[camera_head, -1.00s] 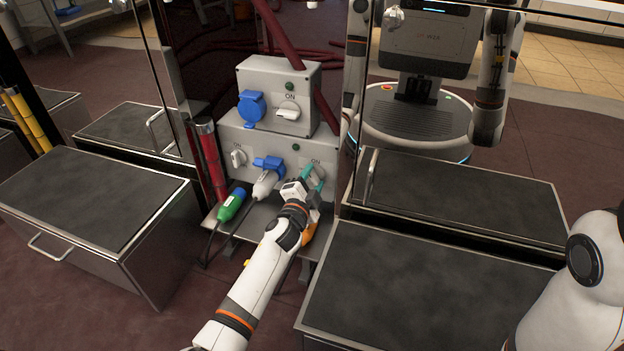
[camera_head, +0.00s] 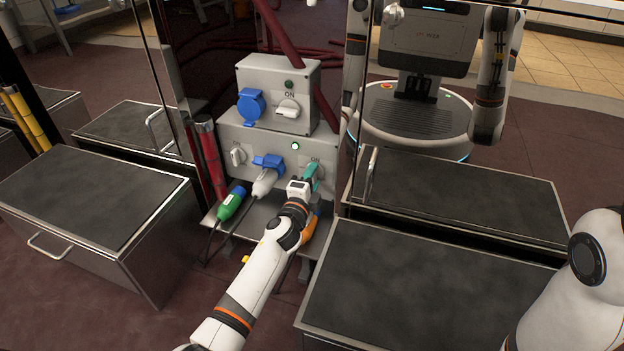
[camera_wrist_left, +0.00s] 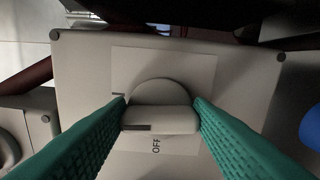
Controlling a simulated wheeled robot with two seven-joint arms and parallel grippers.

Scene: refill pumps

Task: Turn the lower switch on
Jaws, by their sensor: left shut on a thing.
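The lower switch (camera_wrist_left: 160,112) is a pale rotary knob on a light plate marked OFF. It sits at the right of the lower grey box (camera_head: 275,150), mostly hidden in the head view. My left gripper (camera_head: 313,170) has its teal fingers on both sides of the knob's grip bar, shut on it; the fingers also frame it in the left wrist view (camera_wrist_left: 160,118). The indicator light (camera_head: 295,146) above the lower switch glows whitish. My right gripper is out of view; only part of my right arm shows at the bottom right.
The upper box (camera_head: 262,80) has its own switch (camera_head: 289,110) and a blue socket (camera_head: 251,106). A white plug (camera_head: 265,184) is in the lower blue socket (camera_head: 268,163). A green plug (camera_head: 231,205) lies on the shelf. Dark-topped cabinets (camera_head: 95,200) (camera_head: 420,290) flank the shelf.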

